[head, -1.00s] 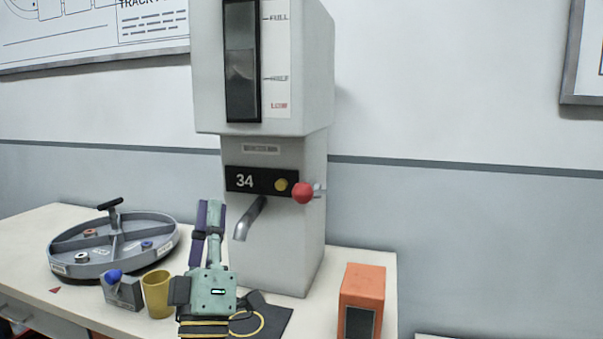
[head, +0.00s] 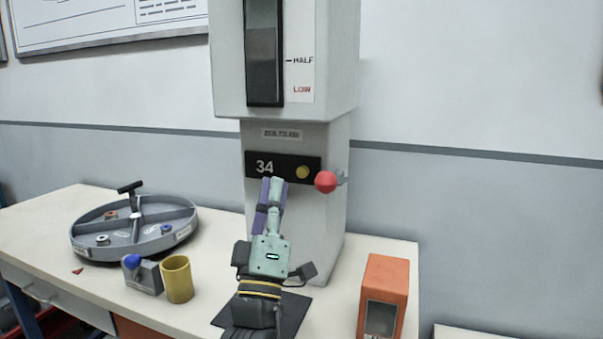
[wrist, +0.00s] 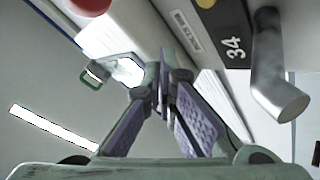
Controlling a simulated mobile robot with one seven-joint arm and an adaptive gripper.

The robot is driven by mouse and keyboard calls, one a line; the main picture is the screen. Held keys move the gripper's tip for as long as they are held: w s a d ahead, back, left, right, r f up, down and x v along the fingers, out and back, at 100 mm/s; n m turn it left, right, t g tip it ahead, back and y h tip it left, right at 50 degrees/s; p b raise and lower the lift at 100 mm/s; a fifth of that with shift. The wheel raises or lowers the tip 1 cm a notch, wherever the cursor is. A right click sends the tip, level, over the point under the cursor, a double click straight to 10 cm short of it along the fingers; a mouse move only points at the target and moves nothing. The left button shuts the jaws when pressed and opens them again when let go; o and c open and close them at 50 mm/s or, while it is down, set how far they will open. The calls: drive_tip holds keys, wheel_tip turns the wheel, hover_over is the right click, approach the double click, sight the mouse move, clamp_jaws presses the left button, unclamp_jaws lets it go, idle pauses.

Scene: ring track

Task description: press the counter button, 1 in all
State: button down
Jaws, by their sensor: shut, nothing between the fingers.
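The dispenser (head: 300,225) has a black counter panel (head: 285,168) reading 34, with a round yellow button (head: 303,172) at its right end. The panel, turned sideways, also shows in the wrist view (wrist: 227,35), with the yellow button (wrist: 206,3) cut by the top edge. My gripper (head: 274,181) is shut and empty, its fingertips pointing up just below the digits in the picture, left of and lower than the button. The fingertips (wrist: 162,66) appear apart from the button in the wrist view. My gripper hides the spout in the head view; the metal spout (wrist: 272,80) shows in the wrist view.
A red ball knob (head: 326,181) sticks out right of the button. On the table (head: 40,235) are a round divided tray (head: 85,240), a grey block with a blue dome (head: 143,275), a yellow cup (head: 178,280) and an orange box (head: 385,290).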

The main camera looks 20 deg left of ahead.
sight(303, 172)
drive_tip(key=w, duration=0.6)
drive_tip(key=shift+w+d, duration=0.15)
drive_tip(key=shift+w, duration=0.15)
idle(1.2)
drive_tip(key=shift+w, duration=0.3)
